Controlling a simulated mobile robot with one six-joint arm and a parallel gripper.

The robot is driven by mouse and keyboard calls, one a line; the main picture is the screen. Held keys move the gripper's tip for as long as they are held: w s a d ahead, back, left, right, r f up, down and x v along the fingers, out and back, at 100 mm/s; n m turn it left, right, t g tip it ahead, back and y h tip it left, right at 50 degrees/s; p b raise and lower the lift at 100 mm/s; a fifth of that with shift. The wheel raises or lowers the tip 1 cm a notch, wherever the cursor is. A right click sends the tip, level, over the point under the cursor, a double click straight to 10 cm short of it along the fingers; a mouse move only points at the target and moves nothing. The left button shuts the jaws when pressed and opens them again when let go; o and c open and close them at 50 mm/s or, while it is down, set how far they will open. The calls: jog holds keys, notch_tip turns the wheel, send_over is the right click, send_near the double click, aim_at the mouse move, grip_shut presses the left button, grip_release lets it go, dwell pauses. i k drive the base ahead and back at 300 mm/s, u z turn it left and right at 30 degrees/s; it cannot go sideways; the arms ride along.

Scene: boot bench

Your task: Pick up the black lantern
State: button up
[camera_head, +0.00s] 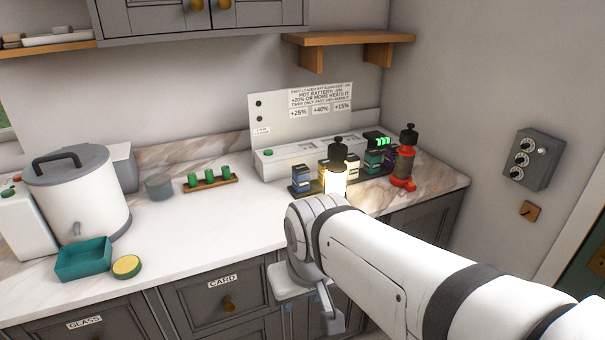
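The black lantern (338,154) stands upright on the marble counter, toward the right. It has a black cap with a knob and a bright, glowing lower part; its base is hidden behind my arm. A red lantern with a black top (405,165) stands to its right at the counter's end. My gripper (330,318) hangs low in front of the counter, below and nearer than the black lantern, and apart from it. Its fingers are partly hidden, so I cannot tell whether it is open or shut.
Small battery-like blocks (300,179) stand around the black lantern, before a white charger unit (285,160). Green cylinders on a wooden rack (210,182), a teal tray (83,262) and a large white pot (85,205) stand left. The counter's middle (215,225) is clear. A shelf (347,39) juts out above.

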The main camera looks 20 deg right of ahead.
aim_at(335, 172)
jog(key=z, duration=0.2)
jog(key=i, duration=1)
jog(key=u, duration=0.05)
